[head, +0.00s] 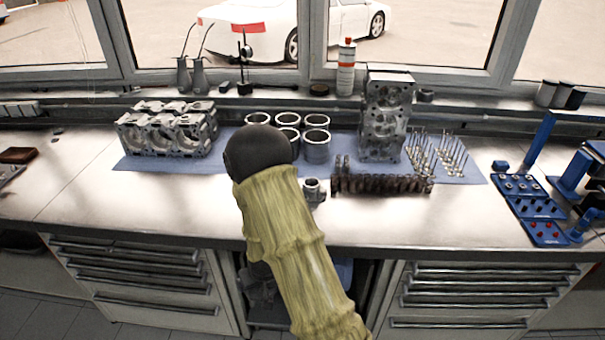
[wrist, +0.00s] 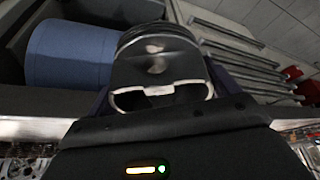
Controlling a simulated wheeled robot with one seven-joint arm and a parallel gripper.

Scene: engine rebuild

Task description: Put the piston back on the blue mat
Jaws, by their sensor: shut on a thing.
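A dark, ringed metal piston (wrist: 158,48) fills the middle of the wrist view, with a pale, notched lower rim. My gripper (wrist: 160,92) is shut on it; its dark body covers the bottom of that view. In the head view my own arm hides the gripper and the held piston. The blue mat (head: 150,164) lies along the back of the bench under engine parts. Its front middle is partly hidden by my arm.
On the mat stand an engine block (head: 165,135), several cylinder liners (head: 316,150), a tall cylinder head (head: 384,120) and upright valves (head: 450,155). A blue bin (wrist: 68,55) shows below.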

